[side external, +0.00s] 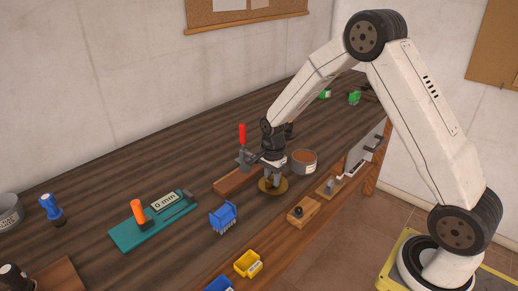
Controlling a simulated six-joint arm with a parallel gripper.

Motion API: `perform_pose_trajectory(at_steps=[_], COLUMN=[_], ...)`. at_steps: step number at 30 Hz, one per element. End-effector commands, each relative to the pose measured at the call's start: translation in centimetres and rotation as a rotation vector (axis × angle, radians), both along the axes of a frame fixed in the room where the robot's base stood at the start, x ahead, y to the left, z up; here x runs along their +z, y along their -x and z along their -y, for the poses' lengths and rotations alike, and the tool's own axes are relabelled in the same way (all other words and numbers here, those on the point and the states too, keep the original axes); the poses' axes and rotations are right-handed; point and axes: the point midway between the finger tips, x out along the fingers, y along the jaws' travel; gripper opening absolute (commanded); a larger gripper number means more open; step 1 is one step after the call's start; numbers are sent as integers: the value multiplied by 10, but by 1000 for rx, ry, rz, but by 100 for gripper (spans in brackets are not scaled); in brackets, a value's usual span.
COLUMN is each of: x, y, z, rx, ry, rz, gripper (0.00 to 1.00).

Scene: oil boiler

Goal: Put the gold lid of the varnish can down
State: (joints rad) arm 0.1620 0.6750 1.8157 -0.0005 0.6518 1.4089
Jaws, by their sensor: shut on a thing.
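The gold lid (280,189) is a round, flat disc below my gripper (271,178), near the middle of the bench. My gripper points down and is shut on the lid. I cannot tell whether the lid touches the bench top or is just above it. A round can (303,161) with a pale label and brown contents stands open just right of my gripper and behind the lid; it looks like the varnish can. My fingertips are small and partly hidden in this view.
A red-handled tool (242,134) stands upright close to the left of my gripper, by a wooden board (231,182). A teal board (150,226) is further left. Bare bench (140,165) lies behind.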

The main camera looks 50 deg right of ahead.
Motion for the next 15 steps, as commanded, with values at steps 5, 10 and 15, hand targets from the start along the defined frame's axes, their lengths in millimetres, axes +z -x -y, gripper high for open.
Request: perform_pose_trajectory(at_steps=[5,10,15], x=[-13,-14,-15], y=[0,0,0], z=[0,0,0], rx=[0,0,0], ry=[0,0,0], rz=[1,2,1], gripper=[0,0,0])
